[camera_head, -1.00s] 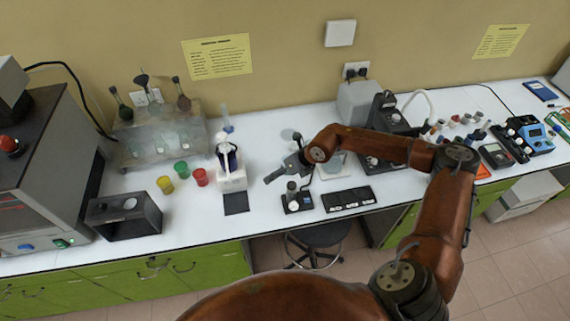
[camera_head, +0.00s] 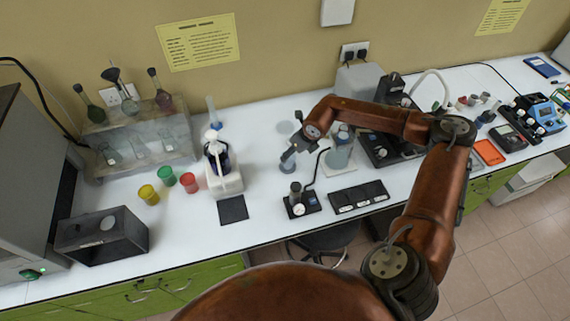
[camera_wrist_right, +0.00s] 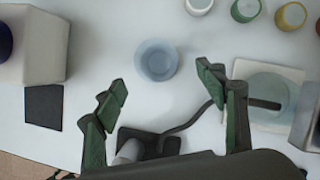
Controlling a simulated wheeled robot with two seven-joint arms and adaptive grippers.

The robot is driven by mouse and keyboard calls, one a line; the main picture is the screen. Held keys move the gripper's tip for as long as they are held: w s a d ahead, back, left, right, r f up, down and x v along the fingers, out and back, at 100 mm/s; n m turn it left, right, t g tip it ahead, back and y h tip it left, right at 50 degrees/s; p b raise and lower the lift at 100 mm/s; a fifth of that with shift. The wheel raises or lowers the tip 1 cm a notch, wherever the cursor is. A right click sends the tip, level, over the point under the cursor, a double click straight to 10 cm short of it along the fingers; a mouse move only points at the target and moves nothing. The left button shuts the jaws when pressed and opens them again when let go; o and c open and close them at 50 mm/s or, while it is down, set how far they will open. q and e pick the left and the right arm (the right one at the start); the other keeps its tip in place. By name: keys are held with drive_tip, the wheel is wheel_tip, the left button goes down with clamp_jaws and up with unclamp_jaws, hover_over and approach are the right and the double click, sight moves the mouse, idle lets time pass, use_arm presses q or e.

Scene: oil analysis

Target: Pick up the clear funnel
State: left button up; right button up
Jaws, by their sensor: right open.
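The clear funnel (camera_wrist_right: 157,60) is a pale, bluish, round, see-through piece on the white bench in the right wrist view. It lies just ahead of the gap between my right fingertips, nearer the left one. My right gripper (camera_wrist_right: 161,77) is open and empty, its green-grey fingers apart on either side. In the head view the right gripper (camera_head: 291,150) hangs over the bench between the white stand and the glassware. There the funnel is hard to tell apart from the fingers. My left gripper is not in view.
A white stand (camera_head: 225,181) with a dark blue vessel and a black mat (camera_head: 233,210) are to the left. A small black device (camera_head: 301,206) with a bent rod stands in front. A glass vessel (camera_head: 339,157) stands on a square pad to the right.

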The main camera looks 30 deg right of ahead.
drive_tip(key=x, duration=0.4)
drive_tip(key=p+x, duration=0.1)
drive_tip(key=x, duration=0.2)
drive_tip(key=shift+w+a+r, duration=0.15)
drive_tip(key=shift+w+a, duration=0.1)
drive_tip(key=shift+a, duration=0.05)
drive_tip(key=shift+w+f, duration=0.1)
drive_tip(key=shift+f, duration=0.3)
drive_tip(key=c, duration=1.3)
